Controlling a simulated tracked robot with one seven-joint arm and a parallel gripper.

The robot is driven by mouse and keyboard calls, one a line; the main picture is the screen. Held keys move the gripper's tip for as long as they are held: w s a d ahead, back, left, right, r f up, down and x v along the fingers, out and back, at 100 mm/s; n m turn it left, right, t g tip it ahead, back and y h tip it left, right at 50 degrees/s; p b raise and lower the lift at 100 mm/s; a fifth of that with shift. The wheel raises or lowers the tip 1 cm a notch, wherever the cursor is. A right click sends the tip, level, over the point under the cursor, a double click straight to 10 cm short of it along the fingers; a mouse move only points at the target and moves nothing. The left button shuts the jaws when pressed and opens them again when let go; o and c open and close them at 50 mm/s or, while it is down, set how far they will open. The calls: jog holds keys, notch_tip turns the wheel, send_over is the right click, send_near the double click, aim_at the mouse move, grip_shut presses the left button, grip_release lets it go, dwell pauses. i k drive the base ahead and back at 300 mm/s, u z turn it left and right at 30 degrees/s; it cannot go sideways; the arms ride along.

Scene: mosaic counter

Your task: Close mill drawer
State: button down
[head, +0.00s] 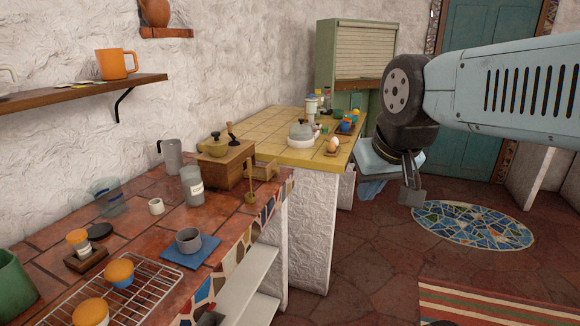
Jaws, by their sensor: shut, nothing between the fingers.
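The mill (222,166) is a wooden box with a brass bowl and a crank on top. It stands at the far end of the red-tiled counter, near the wall. Its small light-wood drawer (263,171) appears to stick out from the box's right side, so it looks open. My gripper (411,190) hangs in the air to the right, beyond the counter edge and over the floor. It is shut and empty, well apart from the mill.
A yellow-tiled counter (275,131) lies behind. The floor (385,232) between counter and blue mosaic (472,224) is clear.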

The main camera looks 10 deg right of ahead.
aim_at(259, 173)
jog(key=u, duration=0.15)
jog(key=i, duration=0.9)
jog(key=z, duration=0.05)
